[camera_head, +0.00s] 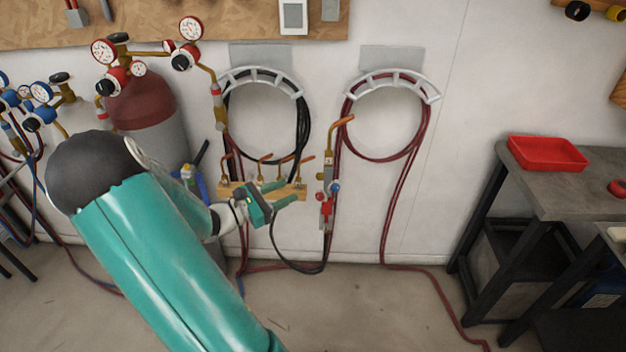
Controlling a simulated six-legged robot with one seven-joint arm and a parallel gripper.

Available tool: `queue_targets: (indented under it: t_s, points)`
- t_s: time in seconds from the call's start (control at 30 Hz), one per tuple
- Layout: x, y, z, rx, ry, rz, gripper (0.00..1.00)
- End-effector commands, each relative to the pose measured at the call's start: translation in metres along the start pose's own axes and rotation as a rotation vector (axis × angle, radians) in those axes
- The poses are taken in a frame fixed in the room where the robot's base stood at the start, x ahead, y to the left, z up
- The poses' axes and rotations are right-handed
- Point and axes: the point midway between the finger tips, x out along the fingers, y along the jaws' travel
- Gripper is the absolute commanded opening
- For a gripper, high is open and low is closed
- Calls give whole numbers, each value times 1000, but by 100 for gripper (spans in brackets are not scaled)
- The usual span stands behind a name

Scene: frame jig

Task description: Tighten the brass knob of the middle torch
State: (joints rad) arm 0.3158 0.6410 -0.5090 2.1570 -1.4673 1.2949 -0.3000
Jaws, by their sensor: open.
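A wooden rail (292,194) on the wall holds several brass torch pieces with bent copper tips. The middle torch (262,160) on it stands upright between a left one (226,165) and a right one (303,164). My gripper (293,188) is open in front of the rail, its green fingers pointing right. The fingers look empty and cover part of the rail and the lower part of the middle torch. The brass knob of the middle torch is too small and too covered to make out. I cannot tell whether the fingers touch anything.
Black hose (303,125) and red hose (386,225) hang from wall brackets. A red-topped cylinder (150,110) stands left. A workbench with a red tray (547,153) is right. Floor is open between.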

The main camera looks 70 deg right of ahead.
Motion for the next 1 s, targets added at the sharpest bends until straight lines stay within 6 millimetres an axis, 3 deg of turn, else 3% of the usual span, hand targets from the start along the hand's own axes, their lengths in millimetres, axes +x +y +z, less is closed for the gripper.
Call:
queue_targets:
  t_s: [0.2,0.43,0.6,0.87,1.0]
  points:
    - [46,-1,0,1,0,-4,43]
    - [83,-1,0,1,1,-3,43]
    - [95,0,0,1,1,-1,43]
    - [96,0,0,1,2,0,43]
    - [96,0,0,1,2,0,17]
